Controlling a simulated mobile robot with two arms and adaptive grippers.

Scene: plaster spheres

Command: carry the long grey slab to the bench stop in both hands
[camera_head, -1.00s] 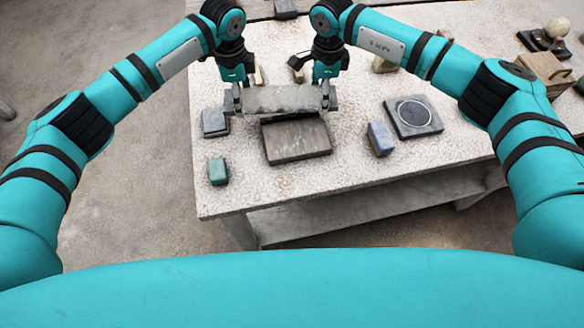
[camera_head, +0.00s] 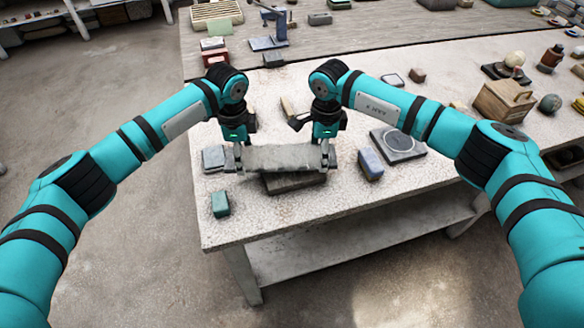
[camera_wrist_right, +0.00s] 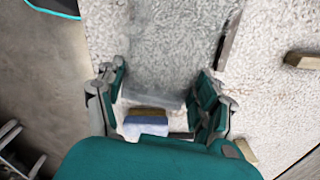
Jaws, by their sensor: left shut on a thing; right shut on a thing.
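The long grey slab (camera_head: 283,158) is level above the white speckled table in the head view, held across both grippers. My left gripper (camera_head: 239,156) is shut on its left end. My right gripper (camera_head: 327,154) is shut on its right end. In the right wrist view the slab (camera_wrist_right: 168,55) runs between the fingers of my right gripper (camera_wrist_right: 163,98). A dark flat block (camera_head: 295,184) lies below and partly behind the slab in the head view, partly hidden by it. I cannot tell which thing is the bench stop.
On the table (camera_head: 300,210), a grey block (camera_head: 213,158) and a green block (camera_head: 220,204) are at left. A blue block (camera_head: 370,164) and a dark plate with a ring (camera_head: 399,144) are at right. A wooden box (camera_head: 503,102) stands farther right.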

